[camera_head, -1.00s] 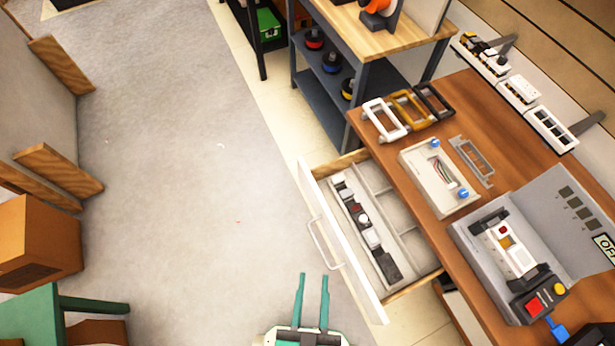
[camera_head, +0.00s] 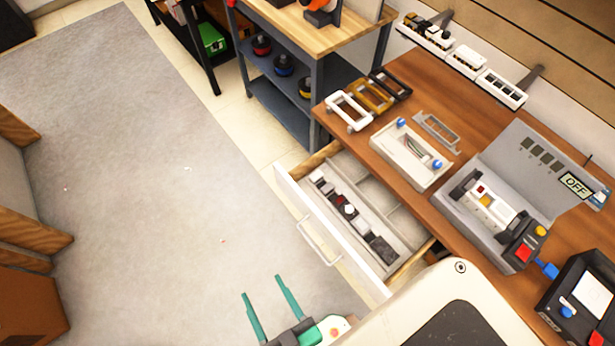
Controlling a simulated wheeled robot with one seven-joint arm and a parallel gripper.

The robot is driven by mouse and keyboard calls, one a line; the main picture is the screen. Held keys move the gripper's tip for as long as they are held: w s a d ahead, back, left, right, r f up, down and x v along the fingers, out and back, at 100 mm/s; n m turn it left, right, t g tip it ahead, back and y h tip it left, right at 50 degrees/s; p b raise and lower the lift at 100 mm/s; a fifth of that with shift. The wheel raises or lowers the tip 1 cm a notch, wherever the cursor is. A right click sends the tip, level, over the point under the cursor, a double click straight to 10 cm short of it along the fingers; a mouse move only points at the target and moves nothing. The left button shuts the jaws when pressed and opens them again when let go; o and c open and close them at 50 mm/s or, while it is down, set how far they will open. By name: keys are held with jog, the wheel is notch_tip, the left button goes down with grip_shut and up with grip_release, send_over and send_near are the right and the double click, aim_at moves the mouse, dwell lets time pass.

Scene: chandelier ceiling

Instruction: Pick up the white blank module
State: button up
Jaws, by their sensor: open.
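In the head view, several small black and white modules lie in a row in the open drawer (camera_head: 291,196). A plain white module (camera_head: 361,225) lies in that row, beside a black one (camera_head: 382,250); another pale module (camera_head: 318,176) lies at the far end. They are too small to tell for certain which is the blank one. My gripper (camera_head: 261,287), with two green fingers, is open and empty. It appears over the floor to the lower left of the drawer, apart from it.
The drawer's front and handle (camera_head: 318,243) jut out from the wooden workbench (camera_head: 440,215). On the bench are coloured frames (camera_head: 370,96), a white box with blue knobs (camera_head: 410,155) and a grey test station (camera_head: 465,235) with an OFF display.

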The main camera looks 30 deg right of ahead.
jog(key=w+a+f+m, duration=0.2)
jog(key=w+a, duration=0.1)
jog(key=w, duration=0.7)
jog(key=w+a+f+m, duration=0.2)
jog(key=w+a, duration=0.1)
jog(key=w, duration=0.7)
jog(key=w+d+r+n+g+y, duration=0.1)
jog(key=w+d+r+n+y, duration=0.15)
jog(key=w, duration=0.75)
jog(key=w+d+r+n+g+y, duration=0.1)
jog(key=w+r+y, duration=0.2)
jog(key=w, duration=0.6)
jog(key=n+g+h, duration=0.3)
jog(key=g+h, duration=0.2)
jog(key=g, duration=0.7)
send_near(317, 175)
notch_tip(317, 175, down, 3)
jog(key=shift+s+d+r, duration=0.1)
jog(key=shift+s+r, duration=0.05)
jog(key=shift+w+f, duration=0.2)
jog(key=shift+f, duration=0.75)
jog(key=shift+w+f, duration=0.15)
jog(key=shift+f, duration=0.75)
jog(key=shift+w+f, duration=0.2)
jog(key=shift+f, duration=0.75)
jog(key=shift+c, duration=0.6)
